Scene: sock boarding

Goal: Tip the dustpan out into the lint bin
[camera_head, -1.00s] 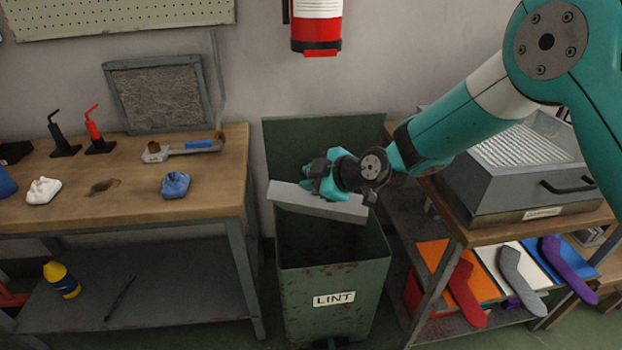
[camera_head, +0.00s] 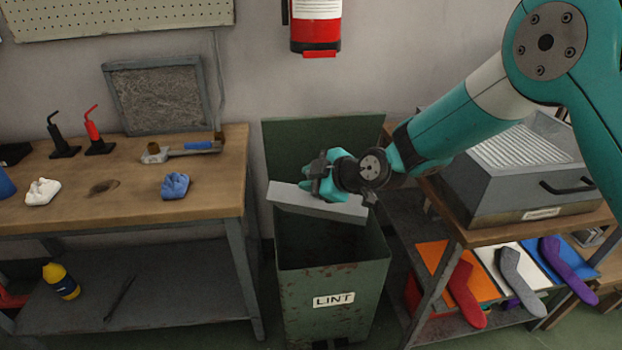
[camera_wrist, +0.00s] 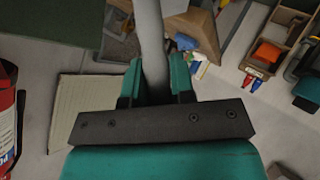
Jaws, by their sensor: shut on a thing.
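The grey dustpan (camera_head: 318,204) is above the open mouth of the green lint bin (camera_head: 322,284), which has a "LINT" label on its front. Its long side spans most of the opening and its right end sits slightly lower. My gripper (camera_head: 320,186) is shut on the dustpan's handle, just above and behind the pan. In the wrist view the grey handle (camera_wrist: 152,40) runs up between the two teal fingers (camera_wrist: 156,80). The inside of the pan does not show, so I cannot tell what it holds. The bin's inside is dark.
The bin's raised lid (camera_head: 290,140) stands behind the dustpan. A wooden workbench (camera_head: 130,205) with a blue sock bundle (camera_head: 175,185) is at left. A table with a grey press (camera_head: 520,170) is close at right. A fire extinguisher (camera_head: 316,25) hangs above.

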